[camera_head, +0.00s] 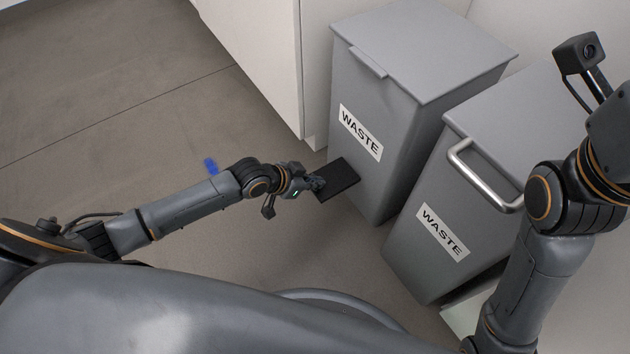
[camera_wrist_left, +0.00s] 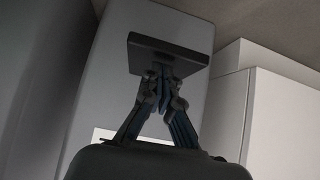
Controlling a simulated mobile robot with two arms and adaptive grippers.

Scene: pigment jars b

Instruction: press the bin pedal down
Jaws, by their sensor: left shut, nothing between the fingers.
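The black bin pedal (camera_head: 340,179) sticks out low from the front of the left grey WASTE bin (camera_head: 385,110), whose lid is closed. In the left wrist view the pedal (camera_wrist_left: 165,53) is a dark flat plate just beyond my fingertips. My left gripper (camera_head: 318,184) is at the pedal's left edge. Its fingers (camera_wrist_left: 162,72) are together with nothing between them, and their tips overlap the pedal's edge in the wrist view. I cannot tell whether they touch it or whether the pedal is pushed down. My right arm shows at the right, but its fingers are out of the picture.
A second grey WASTE bin (camera_head: 450,215) with a metal bar handle (camera_head: 483,178) stands right of the pedal bin. A white cabinet (camera_head: 262,55) is behind and left. A small blue thing (camera_head: 210,166) lies beyond my left forearm. The floor at the left is otherwise clear.

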